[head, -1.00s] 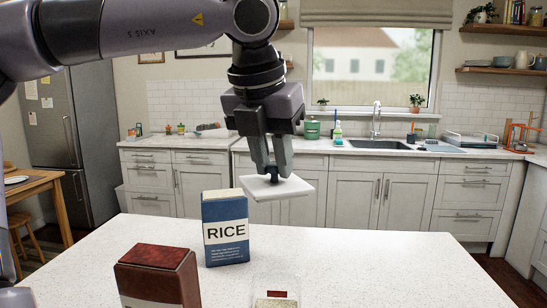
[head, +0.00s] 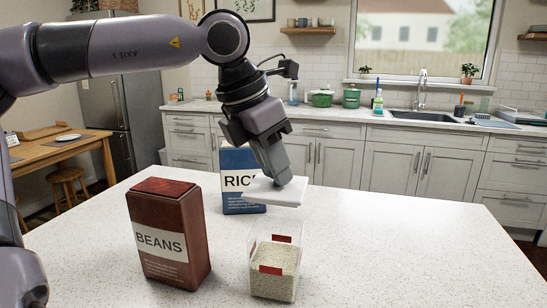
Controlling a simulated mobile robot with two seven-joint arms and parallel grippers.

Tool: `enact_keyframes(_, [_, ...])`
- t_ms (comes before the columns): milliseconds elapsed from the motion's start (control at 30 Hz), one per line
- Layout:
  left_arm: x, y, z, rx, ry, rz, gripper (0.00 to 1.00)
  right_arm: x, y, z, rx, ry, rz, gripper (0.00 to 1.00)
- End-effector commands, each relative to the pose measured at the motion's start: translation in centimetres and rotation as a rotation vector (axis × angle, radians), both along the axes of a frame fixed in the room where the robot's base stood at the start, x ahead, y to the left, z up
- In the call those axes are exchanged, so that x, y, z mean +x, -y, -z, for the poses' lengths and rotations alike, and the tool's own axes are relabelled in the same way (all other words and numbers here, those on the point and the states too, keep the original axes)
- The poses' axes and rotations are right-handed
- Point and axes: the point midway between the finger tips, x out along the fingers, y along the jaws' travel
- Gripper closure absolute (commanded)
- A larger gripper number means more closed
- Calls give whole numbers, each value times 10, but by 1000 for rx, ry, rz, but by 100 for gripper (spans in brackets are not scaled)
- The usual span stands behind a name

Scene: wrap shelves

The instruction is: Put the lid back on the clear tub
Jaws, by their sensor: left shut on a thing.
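The clear tub (head: 272,281) stands upright on the white counter, partly filled with pale grains and marked with red labels. Its top is open. My left gripper (head: 284,180) is shut on the white square lid (head: 276,193) and holds it level above the tub, apart from it and slightly towards its far side. My right gripper is not in view.
A brown BEANS box (head: 167,232) stands on the counter left of the tub. A blue RICE box (head: 239,205) stands behind the tub, partly hidden by the gripper and lid. The counter (head: 400,250) is clear to the right.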

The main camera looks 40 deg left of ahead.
Motion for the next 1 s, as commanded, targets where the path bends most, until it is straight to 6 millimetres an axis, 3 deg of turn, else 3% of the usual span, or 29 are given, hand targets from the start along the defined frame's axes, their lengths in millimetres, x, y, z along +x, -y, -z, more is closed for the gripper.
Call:
enact_keyframes(700, [0,0,58,0,0,-1,100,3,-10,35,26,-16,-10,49])
enact_keyframes(1000, [0,0,63,0,0,-1,100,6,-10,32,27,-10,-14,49])
